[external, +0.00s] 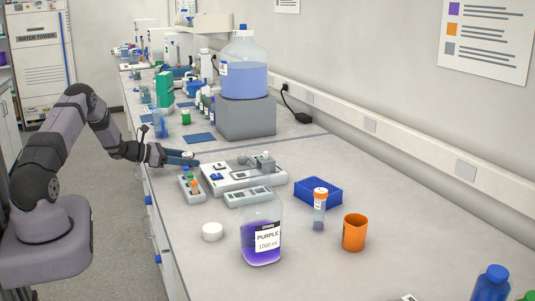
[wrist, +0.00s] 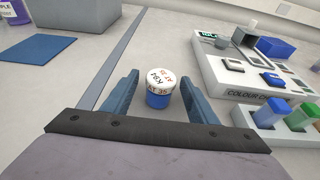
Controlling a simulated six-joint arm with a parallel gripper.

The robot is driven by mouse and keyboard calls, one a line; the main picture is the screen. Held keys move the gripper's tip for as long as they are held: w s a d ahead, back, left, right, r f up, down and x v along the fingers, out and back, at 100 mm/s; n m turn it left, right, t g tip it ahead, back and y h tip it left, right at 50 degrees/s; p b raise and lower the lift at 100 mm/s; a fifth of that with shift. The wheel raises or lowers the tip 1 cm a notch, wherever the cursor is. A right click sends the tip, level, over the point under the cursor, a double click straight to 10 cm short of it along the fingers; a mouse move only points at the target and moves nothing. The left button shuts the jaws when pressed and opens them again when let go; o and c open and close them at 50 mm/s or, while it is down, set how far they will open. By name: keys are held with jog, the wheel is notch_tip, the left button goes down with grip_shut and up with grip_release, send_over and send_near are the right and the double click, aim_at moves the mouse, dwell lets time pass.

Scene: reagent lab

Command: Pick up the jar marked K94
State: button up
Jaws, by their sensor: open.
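The jar marked K94 (wrist: 158,99) is a small blue jar with a white lid that carries dark and orange lettering. In the wrist view it stands upright on the bench, centred between the two blue fingers. My gripper (wrist: 158,84) is open, with a visible gap between the jar and each finger. In the external view my gripper (external: 190,158) reaches in low over the left edge of the bench, and I cannot make out the jar there.
A grey and white device (external: 225,183) and a rack of coloured-capped vials (external: 187,197) stand close to the right of my gripper. A blue mat (wrist: 38,50) lies beyond a bench seam. A large purple bottle (external: 262,255) stands nearer the camera.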

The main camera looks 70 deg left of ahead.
aim_at(187, 154)
jog(key=c, duration=1.1)
notch_tip(187, 154, up, 10)
jog(key=shift+b, duration=1.25)
